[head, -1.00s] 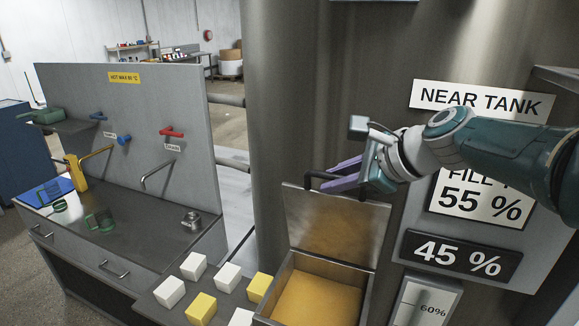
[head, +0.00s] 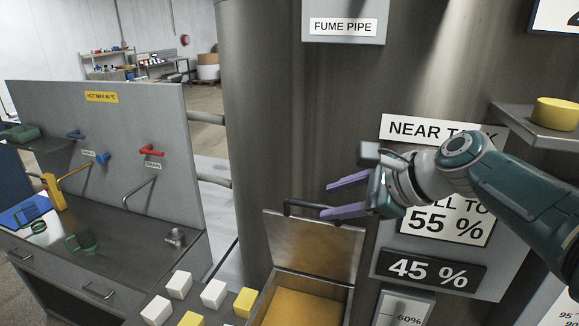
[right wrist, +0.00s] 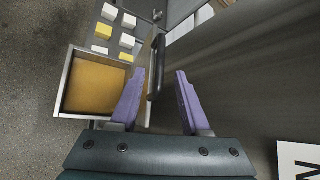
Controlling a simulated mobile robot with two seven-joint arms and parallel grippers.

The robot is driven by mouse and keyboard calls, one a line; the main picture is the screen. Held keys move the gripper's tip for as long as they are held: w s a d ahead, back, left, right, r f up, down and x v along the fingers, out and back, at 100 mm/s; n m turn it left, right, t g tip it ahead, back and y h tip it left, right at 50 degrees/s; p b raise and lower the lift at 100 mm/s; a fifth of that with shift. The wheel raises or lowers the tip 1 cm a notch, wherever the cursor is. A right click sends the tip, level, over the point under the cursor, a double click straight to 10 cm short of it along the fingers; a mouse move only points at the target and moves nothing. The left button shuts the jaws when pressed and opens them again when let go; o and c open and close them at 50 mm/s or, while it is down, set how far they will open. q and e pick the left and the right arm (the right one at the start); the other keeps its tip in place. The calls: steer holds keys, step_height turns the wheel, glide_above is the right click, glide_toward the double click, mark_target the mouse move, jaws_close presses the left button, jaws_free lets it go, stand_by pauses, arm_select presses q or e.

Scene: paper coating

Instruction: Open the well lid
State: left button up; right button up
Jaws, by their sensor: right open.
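The well lid (head: 318,243) stands raised, its flat side facing me, at the back of the square well (head: 262,300), which holds a yellow-orange fill. A black bar handle (head: 291,209) sits at the lid's top edge. My right gripper (head: 326,200) is open at the handle, its lower purple finger overlapping it in the head view. In the right wrist view the handle (right wrist: 157,65) lies between the two spread fingers of the gripper (right wrist: 160,73), apart from the right one. My left gripper is not in view.
The grey tank wall (head: 290,120) rises right behind the lid. White and yellow cubes (head: 213,293) lie left of the well. A shelf (head: 530,127) with a yellow disc (head: 556,113) juts out at the right. A sink counter (head: 120,245) stands at the left.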

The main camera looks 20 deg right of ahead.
steer(key=shift+v, duration=1.75)
steer(key=shift+s+f, duration=0.1)
steer(key=shift+s, duration=0.05)
steer(key=s+a+f+n+g+h+p, duration=0.1)
steer(key=s+f+n+g, duration=0.1)
steer(key=s+n, duration=0.6)
steer(key=s+a+f+n+g+h+p, duration=0.1)
steer(key=s+n+g+h+p, duration=0.1)
steer(key=s+n, duration=0.65)
steer(key=s+r+n+g+h, duration=0.1)
steer(key=s+r+n, duration=0.1)
steer(key=s+n, duration=0.2)
steer(key=s+a+r+n, duration=0.1)
steer(key=s+r+n, duration=0.1)
steer(key=s, duration=0.8)
steer(key=shift+a+r+n+g+h+p, duration=0.2)
steer(key=shift+a+n+g+h+p, duration=0.15)
steer(key=shift+n, duration=0.5)
steer(key=shift+d, duration=0.15)
